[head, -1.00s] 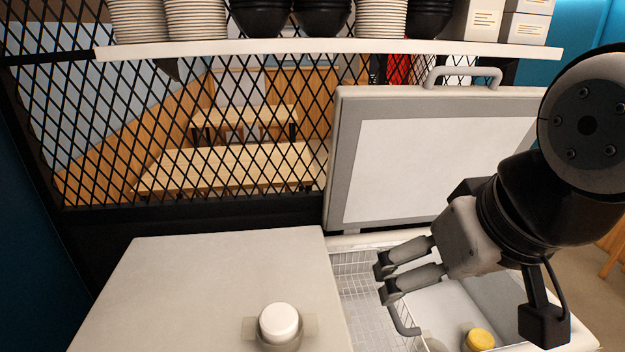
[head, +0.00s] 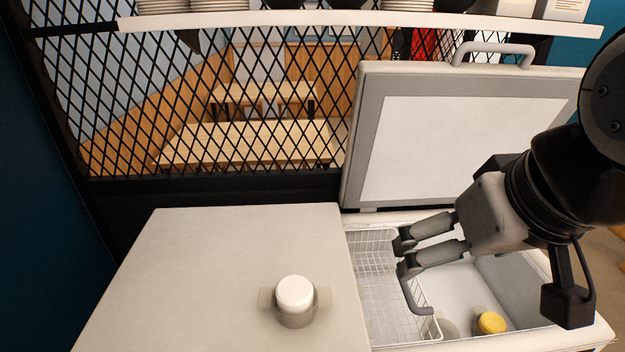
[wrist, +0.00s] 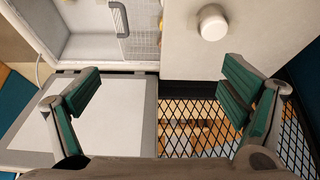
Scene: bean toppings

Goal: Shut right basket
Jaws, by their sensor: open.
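A white chest with an open bin on its right side holds a wire basket (head: 378,300) at the bin's left. The basket has a grey handle (head: 414,296) on its right side; it also shows in the wrist view (wrist: 120,20). The bin's lid (head: 470,150) stands raised at the back, with a grey handle (head: 492,50) on its top edge. My gripper (head: 402,255) is open and empty, over the bin near the basket and in front of the lid. In the wrist view, its two green-padded fingers (wrist: 160,95) are wide apart with nothing between them.
The left lid (head: 215,270) is closed, with a white-topped round container (head: 296,300) on it. A yellow-topped item (head: 490,323) sits in the bin. A black mesh screen (head: 220,110) and a shelf (head: 360,20) with stacked bowls are behind.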

